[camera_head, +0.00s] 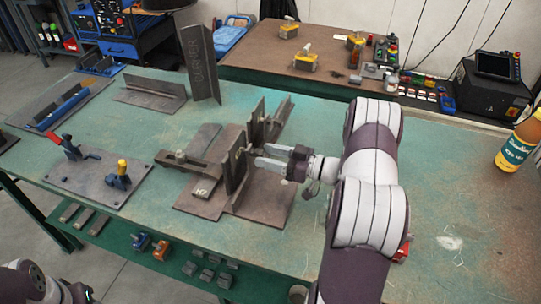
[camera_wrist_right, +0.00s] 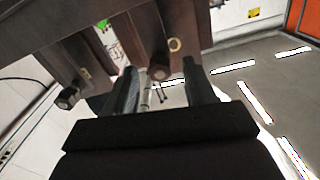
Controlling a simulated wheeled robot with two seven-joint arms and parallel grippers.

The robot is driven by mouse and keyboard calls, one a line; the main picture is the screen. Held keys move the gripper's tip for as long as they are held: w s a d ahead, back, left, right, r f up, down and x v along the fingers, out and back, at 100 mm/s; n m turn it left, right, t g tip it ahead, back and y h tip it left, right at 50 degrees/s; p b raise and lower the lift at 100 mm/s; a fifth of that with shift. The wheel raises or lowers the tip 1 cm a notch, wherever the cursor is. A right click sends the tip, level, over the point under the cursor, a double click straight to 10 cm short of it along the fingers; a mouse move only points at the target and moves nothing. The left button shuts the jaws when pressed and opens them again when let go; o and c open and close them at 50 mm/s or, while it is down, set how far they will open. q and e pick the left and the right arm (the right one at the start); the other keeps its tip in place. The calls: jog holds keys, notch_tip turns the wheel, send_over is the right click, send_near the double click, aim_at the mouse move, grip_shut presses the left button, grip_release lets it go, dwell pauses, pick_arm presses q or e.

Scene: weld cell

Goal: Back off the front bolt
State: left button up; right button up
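A steel fixture (camera_head: 268,205) with upright plates stands on the green table, and my right gripper (camera_head: 262,155) reaches its right side. In the right wrist view, a dark bolt head (camera_wrist_right: 160,71) sits on the fixture between the spread fingers of my right gripper (camera_wrist_right: 165,90). The fingers look apart, and I see no contact with the bolt head. A second bolt head (camera_wrist_right: 68,98) is outside the fingers, to the left. I cannot tell which bolt is the front one. Part of my left arm shows at the bottom left corner; its fingertips are not clear.
A plate with red and yellow-tipped toggle clamps (camera_head: 95,178) lies left of the fixture. A tall angle piece (camera_head: 198,62) stands behind. A bottle (camera_head: 517,140) stands at the right edge. The table right of my right arm is mostly clear.

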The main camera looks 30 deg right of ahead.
grip_shut()
jog(key=shift+n, duration=0.4)
jog(key=n+b, duration=0.2)
jog(key=n, duration=0.2)
jog(key=shift+f+b, duration=0.15)
jog(key=shift+b, duration=0.2)
jog(key=n+b, duration=0.3)
jog(key=n, duration=0.1)
jog(key=shift+n+b, duration=12.8)
jog(key=shift+b, duration=6.4)
